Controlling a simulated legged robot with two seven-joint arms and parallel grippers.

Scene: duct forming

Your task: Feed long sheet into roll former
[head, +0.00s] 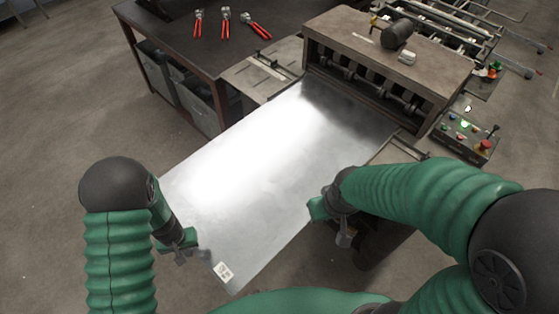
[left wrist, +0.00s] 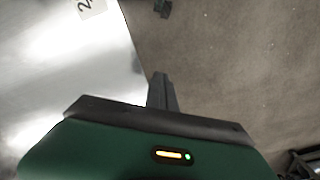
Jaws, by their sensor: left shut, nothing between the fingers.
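A long shiny metal sheet (head: 245,160) lies flat, its far end at the front opening of the roll former (head: 388,62). The sheet also shows in the left wrist view (left wrist: 60,65). A white label (head: 223,271) is on its near corner. My left gripper (head: 203,257) is at the near left edge of the sheet, shut and empty; its fingers show in the left wrist view (left wrist: 162,92) beside the sheet edge. My right gripper (head: 345,238) is at the sheet's right edge; its fingers are too small and dark to tell whether they hold the sheet.
A dark workbench (head: 165,35) stands at the back left with several red-handled tools on top. A control box (head: 463,133) with coloured buttons is right of the roll former. A dark mallet (head: 398,35) lies on the machine's top. Bare floor surrounds the near left.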

